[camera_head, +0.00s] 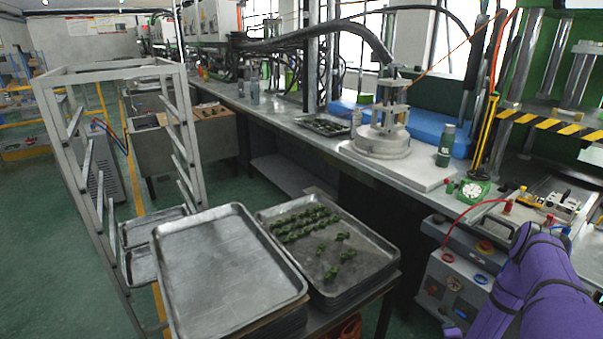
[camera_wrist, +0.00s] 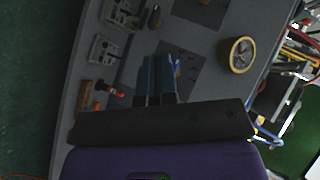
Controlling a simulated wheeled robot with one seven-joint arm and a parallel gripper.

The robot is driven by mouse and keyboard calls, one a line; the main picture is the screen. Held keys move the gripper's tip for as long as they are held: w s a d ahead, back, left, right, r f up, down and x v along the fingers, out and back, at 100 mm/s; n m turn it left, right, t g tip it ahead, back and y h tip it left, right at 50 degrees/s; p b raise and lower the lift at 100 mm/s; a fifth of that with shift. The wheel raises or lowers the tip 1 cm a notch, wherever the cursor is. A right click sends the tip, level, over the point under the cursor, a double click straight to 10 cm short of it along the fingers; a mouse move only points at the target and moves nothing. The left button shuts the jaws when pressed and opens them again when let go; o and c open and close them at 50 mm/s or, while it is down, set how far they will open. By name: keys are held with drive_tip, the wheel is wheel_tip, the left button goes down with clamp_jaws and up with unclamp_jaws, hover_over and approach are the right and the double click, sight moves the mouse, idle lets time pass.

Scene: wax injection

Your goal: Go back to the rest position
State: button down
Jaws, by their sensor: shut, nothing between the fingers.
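My gripper (camera_wrist: 157,98) shows in the wrist view, its blue fingers close together and shut with nothing between them. It is over a grey worktop (camera_wrist: 98,25) that carries small tools and fixtures. In the head view my purple arm fills the lower right corner, and the gripper itself is out of that view.
An empty metal tray (camera_head: 228,270) and a tray holding several green pieces (camera_head: 365,262) sit at the front. A grey rack frame (camera_head: 108,72) stands at the left. A round machine (camera_head: 380,142) and green bottle (camera_head: 446,145) stand on the bench.

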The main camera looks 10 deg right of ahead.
drive_tip(key=w+d+r+n+g+y, duration=0.1)
drive_tip(key=w+r+n, duration=0.2)
drive_tip(key=w+r, duration=0.6)
drive_tip(key=w+r+n+y, duration=0.1)
drive_tip(key=w+r+n, duration=0.35)
drive_tip(key=r, duration=0.95)
drive_tip(key=w+a+r+n+g+y, duration=0.15)
drive_tip(key=a+r, duration=0.35)
drive_tip(key=r, duration=0.7)
drive_tip(key=w+a+r+n+g, duration=0.15)
drive_tip(key=a+r, duration=0.25)
drive_tip(key=r, duration=0.8)
drive_tip(key=s+a+r+n+g, duration=0.1)
drive_tip(key=s+a+r+n, duration=0.1)
drive_tip(key=s+a+r, duration=0.65)
drive_tip(key=s+a+r+n, duration=0.2)
drive_tip(key=s+a+r, duration=0.4)
drive_tip(key=r, duration=0.6)
drive_tip(key=s+a+r+n, duration=0.1)
drive_tip(key=s+a, duration=0.2)
drive_tip(key=s, duration=0.5)
drive_tip(key=s+a+r+n+g+y, duration=0.1)
drive_tip(key=s+a+r+n, duration=0.1)
drive_tip(key=s, duration=0.6)
drive_tip(key=s+a+r+n+g+y, duration=0.1)
drive_tip(key=s+a, duration=0.3)
drive_tip(key=s, duration=0.4)
drive_tip(key=shift+a+r, duration=0.2)
drive_tip(key=shift+r, duration=0.45)
